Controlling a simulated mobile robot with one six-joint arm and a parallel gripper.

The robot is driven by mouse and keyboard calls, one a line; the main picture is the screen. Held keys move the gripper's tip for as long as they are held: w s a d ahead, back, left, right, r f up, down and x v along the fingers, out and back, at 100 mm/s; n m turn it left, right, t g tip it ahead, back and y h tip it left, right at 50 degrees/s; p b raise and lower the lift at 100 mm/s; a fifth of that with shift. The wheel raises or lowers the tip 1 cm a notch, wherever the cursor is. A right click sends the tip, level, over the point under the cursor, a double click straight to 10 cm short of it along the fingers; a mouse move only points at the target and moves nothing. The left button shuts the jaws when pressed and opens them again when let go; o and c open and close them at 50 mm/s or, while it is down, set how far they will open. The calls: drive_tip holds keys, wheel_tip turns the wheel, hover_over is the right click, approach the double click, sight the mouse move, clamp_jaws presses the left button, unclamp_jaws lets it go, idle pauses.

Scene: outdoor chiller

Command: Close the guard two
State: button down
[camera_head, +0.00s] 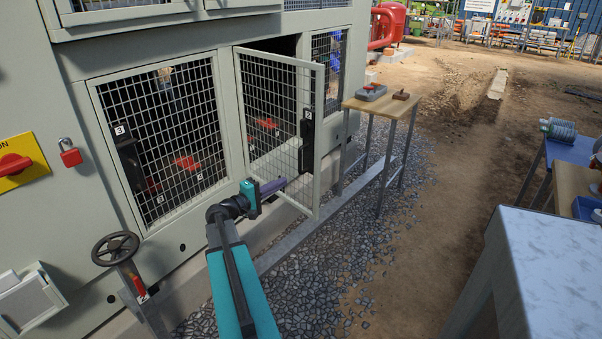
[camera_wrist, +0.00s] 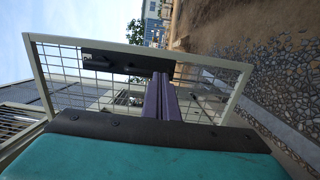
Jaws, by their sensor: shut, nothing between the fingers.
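Guard two is a mesh door in a pale frame (camera_head: 319,150), labelled 2, on the front of the chiller cabinet. It stands partly open, its right edge swung out from the cabinet, with a dark gap above and behind it. A black latch block (camera_head: 307,127) sits near that edge. My gripper (camera_head: 283,182) is shut and empty, at the lower part of the door's mesh. In the wrist view the purple fingers (camera_wrist: 161,78) point towards the guard's frame (camera_wrist: 38,72) and overlap its dark latch strip (camera_wrist: 115,60). I cannot tell whether they touch it.
A closed mesh guard labelled 3 (camera_head: 160,140) is to the left. A small wooden table (camera_head: 385,106) with tools stands just right of the open door. A handwheel (camera_head: 115,249) and red padlock (camera_head: 70,153) are at left. Gravel (camera_head: 330,270) lies clear in front.

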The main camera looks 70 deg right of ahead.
sight(313, 165)
drive_tip(key=p+x, duration=0.2)
drive_tip(key=x, duration=1.2)
drive_tip(key=shift+d+f, duration=0.1)
drive_tip(key=shift+d, duration=0.1)
idle(0.3)
